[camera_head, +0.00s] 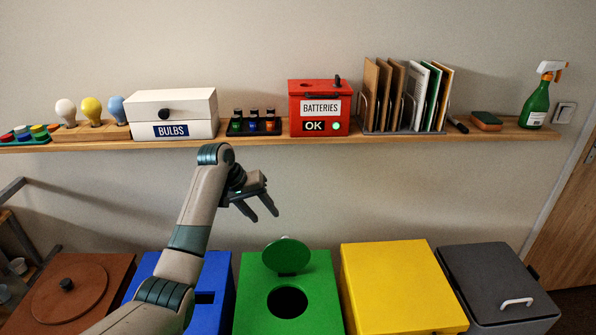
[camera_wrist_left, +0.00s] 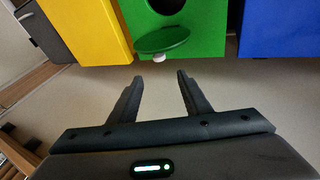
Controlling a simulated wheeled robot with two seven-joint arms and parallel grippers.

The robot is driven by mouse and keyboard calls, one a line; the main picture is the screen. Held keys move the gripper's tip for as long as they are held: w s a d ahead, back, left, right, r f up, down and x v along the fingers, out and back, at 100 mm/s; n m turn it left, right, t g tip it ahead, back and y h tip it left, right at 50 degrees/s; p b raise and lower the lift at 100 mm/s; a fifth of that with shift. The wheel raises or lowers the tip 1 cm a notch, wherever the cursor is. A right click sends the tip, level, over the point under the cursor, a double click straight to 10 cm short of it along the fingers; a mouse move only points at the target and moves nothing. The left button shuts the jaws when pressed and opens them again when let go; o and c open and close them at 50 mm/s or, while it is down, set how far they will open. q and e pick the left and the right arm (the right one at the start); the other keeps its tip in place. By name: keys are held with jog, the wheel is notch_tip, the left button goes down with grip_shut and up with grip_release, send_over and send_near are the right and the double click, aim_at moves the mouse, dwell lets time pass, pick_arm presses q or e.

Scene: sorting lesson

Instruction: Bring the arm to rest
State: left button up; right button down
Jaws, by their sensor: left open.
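My left arm comes in from the lower left in the head view and reaches up over the blue bin. My left gripper (camera_head: 262,211) is open and empty, in the air below the shelf and above the gap between the blue and green bins. In the left wrist view its two dark fingers (camera_wrist_left: 159,78) stand apart with nothing between them. My right arm and gripper do not show in either view.
A wooden shelf (camera_head: 400,139) holds a bulbs box (camera_head: 172,113), a red batteries box (camera_head: 319,106), folders and a spray bottle (camera_head: 536,102). Below stand brown, blue (camera_head: 213,277), green (camera_head: 318,270), yellow (camera_head: 400,285) and grey bins. The green bin's round lid (camera_head: 286,255) is raised.

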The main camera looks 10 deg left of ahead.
pick_arm(q)
jog(key=s+d+f, duration=0.1)
jog(key=s+f, duration=0.5)
jog(key=s, duration=0.1)
jog(key=s+d+f+m+y, duration=0.1)
jog(key=s+f, duration=0.6)
jog(key=s+d+f+m+y, duration=0.1)
jog(key=s+f, duration=0.5)
jog(key=s, duration=0.2)
jog(key=shift+d+f+g, duration=0.1)
jog(key=shift+f+g, duration=0.15)
jog(key=shift+g, duration=0.05)
jog(key=s+d+m+y, duration=0.1)
jog(key=s+d+m, duration=0.15)
jog(key=s, duration=2.75)
notch_tip(320, 180, down, 29)
jog(key=s+g, duration=0.1)
jog(key=s+a+f, duration=0.1)
jog(key=s+f, duration=0.7)
jog(key=s, duration=0.1)
jog(key=s+a+f+g, duration=0.1)
jog(key=s+a+f, duration=0.1)
jog(key=s+f, duration=0.6)
jog(key=shift+s+a+f+y, duration=0.3)
jog(key=shift+s+f, duration=0.05)
jog(key=shift+s, duration=0.05)
